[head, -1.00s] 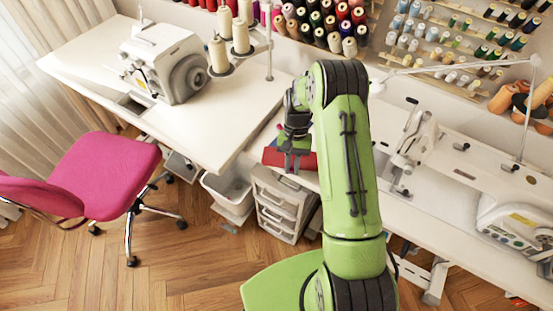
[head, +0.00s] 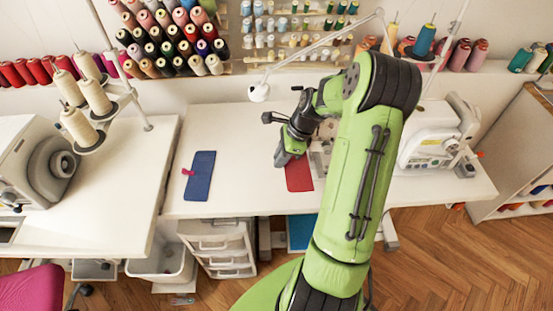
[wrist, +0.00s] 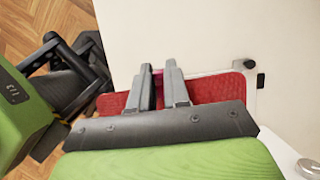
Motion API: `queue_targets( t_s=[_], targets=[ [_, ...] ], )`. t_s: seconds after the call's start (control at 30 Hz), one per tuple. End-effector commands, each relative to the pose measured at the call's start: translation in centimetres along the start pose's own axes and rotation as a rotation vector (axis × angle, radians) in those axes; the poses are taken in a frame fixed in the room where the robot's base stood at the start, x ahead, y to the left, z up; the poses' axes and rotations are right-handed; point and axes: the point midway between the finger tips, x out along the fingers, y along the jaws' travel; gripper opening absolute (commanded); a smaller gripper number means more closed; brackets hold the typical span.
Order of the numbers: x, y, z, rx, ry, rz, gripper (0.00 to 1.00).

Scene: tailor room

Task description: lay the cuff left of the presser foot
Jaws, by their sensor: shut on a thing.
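The red cuff (head: 300,177) lies flat at or just above the white table, beside the left end of the sewing machine (head: 436,135). My gripper (head: 287,158) is over the cuff's left side. In the wrist view, my gripper (wrist: 158,74) has its fingers close together on a small pink tab (wrist: 158,71) of the red cuff (wrist: 208,87). The cuff spreads to both sides of the fingers. A pale metal plate and small black parts show by its right end. The presser foot is not clearly visible; my arm covers much of that area in the head view.
A blue piece (head: 199,177) with a pink tab lies on the sewing table (head: 240,125), left of the red cuff. A white drawer unit (head: 219,247) stands below. Thread spools line the back. Bare tabletop lies between the blue and red pieces.

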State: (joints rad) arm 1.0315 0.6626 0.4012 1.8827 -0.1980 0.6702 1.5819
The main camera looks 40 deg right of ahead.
Motion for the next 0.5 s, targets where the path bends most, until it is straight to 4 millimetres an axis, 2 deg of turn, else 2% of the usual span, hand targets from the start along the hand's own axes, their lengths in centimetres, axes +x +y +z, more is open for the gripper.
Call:
queue_targets(
  t_s=[0.03,0.5],
  targets=[
    [0.8,0.0,-0.9,0.015,0.009,0.000,0.00],
    [5.8,0.0,-2.9,0.008,0.007,0.001,0.00]
  ],
)
